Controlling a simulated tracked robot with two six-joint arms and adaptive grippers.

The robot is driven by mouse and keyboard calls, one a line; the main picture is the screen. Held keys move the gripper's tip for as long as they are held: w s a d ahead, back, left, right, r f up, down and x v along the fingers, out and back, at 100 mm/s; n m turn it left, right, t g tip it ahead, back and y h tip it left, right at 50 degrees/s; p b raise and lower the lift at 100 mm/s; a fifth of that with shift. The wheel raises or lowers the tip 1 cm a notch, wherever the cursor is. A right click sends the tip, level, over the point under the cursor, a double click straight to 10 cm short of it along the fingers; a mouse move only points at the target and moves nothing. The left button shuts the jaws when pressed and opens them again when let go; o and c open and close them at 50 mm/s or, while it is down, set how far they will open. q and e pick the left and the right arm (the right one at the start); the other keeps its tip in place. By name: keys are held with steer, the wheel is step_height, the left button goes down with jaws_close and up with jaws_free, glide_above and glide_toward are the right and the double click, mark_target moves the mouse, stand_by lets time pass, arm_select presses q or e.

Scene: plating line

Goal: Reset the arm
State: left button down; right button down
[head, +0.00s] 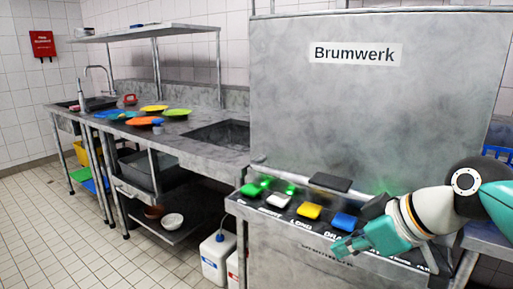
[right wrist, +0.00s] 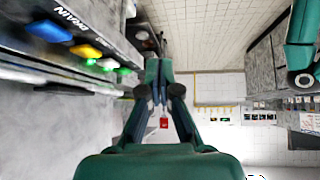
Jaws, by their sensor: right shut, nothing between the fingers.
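My right arm comes in from the right in the head view. Its teal gripper (head: 345,246) is in front of the machine's button panel, near the blue button (head: 344,221), with its fingers closed and nothing held. In the right wrist view the closed fingertips (right wrist: 161,98) point away from the camera, and the panel is to their left. I cannot tell whether the gripper touches the panel. My left gripper is not in view.
The Brumwerk machine (head: 375,90) has green (head: 250,189), white (head: 278,199) and yellow (head: 308,210) buttons beside the blue one. Green lights glow there. A steel counter (head: 200,146) at left holds coloured plates. A white canister (head: 216,257) stands below. The left floor is clear.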

steer(key=w+a+f+m+g+h, duration=0.1)
steer(key=w+f+m, duration=0.15)
steer(key=f, duration=1.15)
steer(key=w+a+f+m+g, duration=0.1)
steer(key=f+m, duration=0.2)
steer(key=f, duration=1.2)
steer(key=s+f+m+g, duration=0.3)
steer(key=s+f+m, duration=0.3)
steer(key=s+f, duration=1.65)
step_height(320, 180, up, 19)
steer(key=w+p, duration=0.1)
steer(key=p, duration=1.9)
steer(key=shift+w+a+f+h, duration=0.2)
steer(key=shift+w+a+h, duration=0.1)
steer(key=shift+w+a, duration=0.05)
steer(key=shift+f, duration=0.1)
